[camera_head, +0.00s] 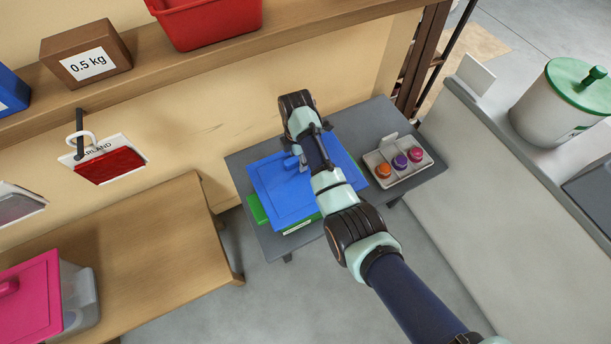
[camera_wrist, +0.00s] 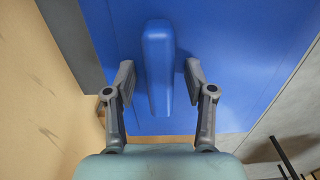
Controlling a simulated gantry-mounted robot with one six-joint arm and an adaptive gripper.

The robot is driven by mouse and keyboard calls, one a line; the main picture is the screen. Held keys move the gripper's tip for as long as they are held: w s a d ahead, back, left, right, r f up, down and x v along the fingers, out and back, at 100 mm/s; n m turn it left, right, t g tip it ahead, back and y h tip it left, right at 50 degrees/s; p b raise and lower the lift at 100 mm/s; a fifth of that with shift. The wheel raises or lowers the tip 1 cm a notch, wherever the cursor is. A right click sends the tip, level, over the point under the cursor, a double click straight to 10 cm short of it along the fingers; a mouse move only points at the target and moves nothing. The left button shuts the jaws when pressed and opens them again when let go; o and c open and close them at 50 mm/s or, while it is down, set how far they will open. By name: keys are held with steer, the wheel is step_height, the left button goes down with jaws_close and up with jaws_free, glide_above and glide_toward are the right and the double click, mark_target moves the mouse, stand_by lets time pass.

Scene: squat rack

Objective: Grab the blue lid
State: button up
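The blue lid (camera_head: 277,201) lies on a green bin (camera_head: 257,209) on the small grey table. My arm covers part of the lid in the head view. In the wrist view the blue lid (camera_wrist: 220,50) fills much of the picture, with its raised bar-shaped handle (camera_wrist: 158,65) in the middle. My gripper (camera_wrist: 159,80) is open, with one finger on each side of the handle. A gap shows between each finger and the handle. In the head view my gripper (camera_head: 303,160) is over the lid, and its fingers are mostly hidden by my wrist.
The grey table (camera_head: 362,125) also holds a tray (camera_head: 414,172) with orange, purple and pink knobbed items, right of the lid. A wooden shelf (camera_head: 300,28) with a red bin (camera_head: 210,22) runs behind. A wooden bench (camera_head: 160,240) stands left, a pale counter (camera_head: 480,200) right.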

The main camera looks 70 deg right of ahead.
jaws_close()
step_height(320, 180, up, 20)
steer(key=p, duration=1.1)
